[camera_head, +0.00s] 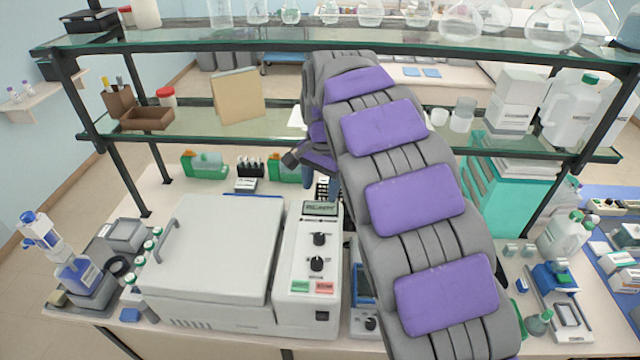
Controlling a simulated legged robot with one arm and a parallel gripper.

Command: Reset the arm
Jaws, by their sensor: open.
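My grey arm with purple pads rises from the lower right, across the bench and both glass shelves, and bends over near the top middle. My gripper (299,168) hangs below the bend, left of the arm, in front of the back of the bench. It is small and partly hidden by the arm. Its jaws are open, and I see nothing held between them.
A white lidded machine (215,250) with a control panel (312,265) stands left of the arm. The glass shelf (280,125) and the upper shelf (250,47) carry bottles and glassware close to the arm. A teal rack (508,200) stands right.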

